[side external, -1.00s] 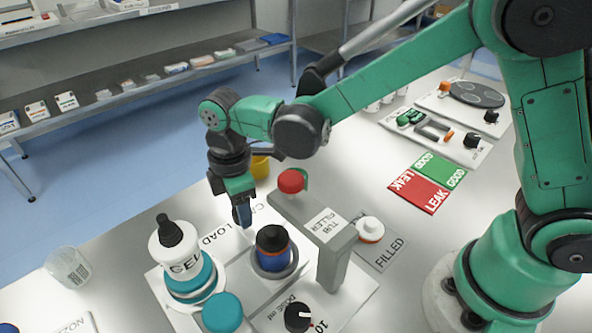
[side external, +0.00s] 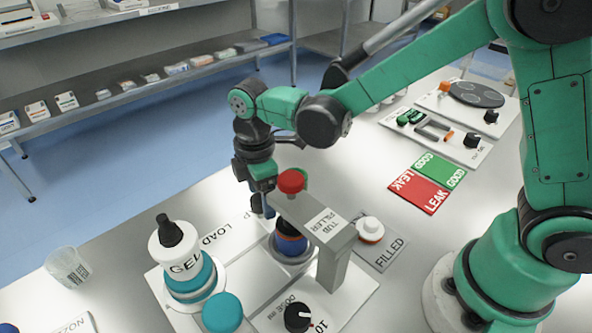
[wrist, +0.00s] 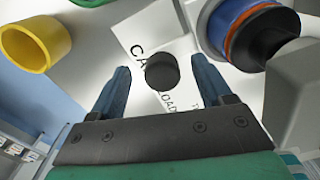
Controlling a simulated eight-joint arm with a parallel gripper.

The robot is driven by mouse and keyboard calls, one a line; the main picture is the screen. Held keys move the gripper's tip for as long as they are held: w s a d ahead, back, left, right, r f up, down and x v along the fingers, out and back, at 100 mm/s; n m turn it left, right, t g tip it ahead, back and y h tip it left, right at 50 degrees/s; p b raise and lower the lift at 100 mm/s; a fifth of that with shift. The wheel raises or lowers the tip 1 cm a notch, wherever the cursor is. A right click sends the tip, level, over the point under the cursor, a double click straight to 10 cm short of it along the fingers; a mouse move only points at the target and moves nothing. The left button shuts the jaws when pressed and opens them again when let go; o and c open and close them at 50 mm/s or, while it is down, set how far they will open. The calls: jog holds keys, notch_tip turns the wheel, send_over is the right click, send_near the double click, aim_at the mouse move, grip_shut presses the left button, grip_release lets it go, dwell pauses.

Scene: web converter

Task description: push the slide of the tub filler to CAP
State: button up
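The tub filler (side external: 325,228) is a grey arch with a red knob (side external: 291,181) on top. A blue tub (side external: 290,243) with an orange band and a dark top stands in a pale round holder, partly under the arch; the wrist view shows it at the upper right (wrist: 243,30). My gripper (side external: 263,208) is low beside the tub, on its far left side. In the wrist view, its fingers (wrist: 162,82) are apart, with a black round knob (wrist: 162,72) between them and gaps at both sides. CAP and LOAD lettering is partly covered.
A white GEL bottle (side external: 180,250) on a teal base and a teal knob (side external: 222,312) stand left of the filler. A black dose dial (side external: 298,317) is in front. A white cap with an orange band (side external: 370,230) is by FILLED. A yellow cup (wrist: 35,40) is near the gripper.

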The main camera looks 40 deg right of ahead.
jog(key=shift+r, duration=0.1)
jog(key=shift+r, duration=2.75)
jog(key=s+d+r+m+t, duration=0.3)
jog(key=s+d+m+t, duration=0.4)
jog(key=d+m, duration=0.4)
jog(key=m, duration=0.4)
jog(key=shift+r, duration=0.35)
